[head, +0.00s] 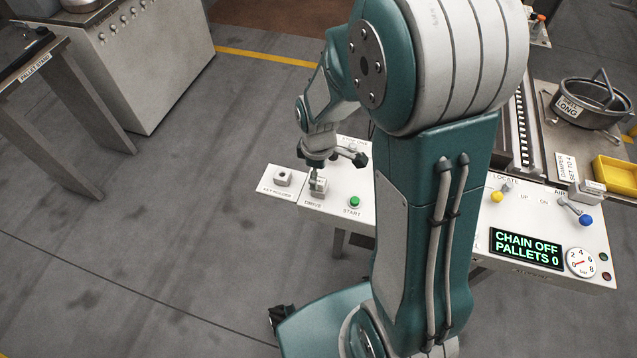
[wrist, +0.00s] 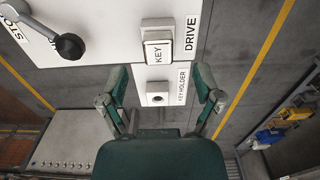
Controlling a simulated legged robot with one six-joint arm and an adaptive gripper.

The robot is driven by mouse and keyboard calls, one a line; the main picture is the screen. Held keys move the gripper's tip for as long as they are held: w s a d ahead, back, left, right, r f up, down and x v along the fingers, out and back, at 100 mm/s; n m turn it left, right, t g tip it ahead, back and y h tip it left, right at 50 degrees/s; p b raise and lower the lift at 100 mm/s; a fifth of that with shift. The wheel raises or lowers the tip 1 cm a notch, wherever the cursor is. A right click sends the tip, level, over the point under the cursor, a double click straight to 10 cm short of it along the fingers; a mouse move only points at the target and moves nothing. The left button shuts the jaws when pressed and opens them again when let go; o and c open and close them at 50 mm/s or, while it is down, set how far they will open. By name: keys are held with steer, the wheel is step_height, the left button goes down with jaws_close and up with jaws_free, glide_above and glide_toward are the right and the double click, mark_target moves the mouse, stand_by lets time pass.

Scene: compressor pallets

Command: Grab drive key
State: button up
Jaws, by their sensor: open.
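The drive key (wrist: 158,52) is a pale grey block marked KEY. It sits in its socket at the DRIVE label on the white panel. In the head view the drive key (head: 318,187) stands near the panel's left end, partly hidden by my gripper. My gripper (head: 337,165) is above the panel, close to the key. In the wrist view my gripper (wrist: 160,84) is open, with nothing between its fingers. The key appears ahead of the fingertips; I cannot tell the exact gap. The key holder (wrist: 157,98) has a dark hole and appears empty.
A green START button (head: 355,202) is right of the key. A black-knobbed lever (wrist: 70,46) stands near the STOP label. The display (head: 526,248) reads CHAIN OFF, PALLETS 0. A grey cabinet (head: 150,60) and pallet stand (head: 60,110) are left; floor between is clear.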

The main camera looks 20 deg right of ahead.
mark_target(319, 181)
steer(key=shift+d+f, duration=0.15)
steer(key=shift+f, duration=0.65)
steer(key=shift+d+f, duration=0.1)
steer(key=shift+f, duration=0.65)
steer(key=shift+a, duration=0.1)
jaws_close()
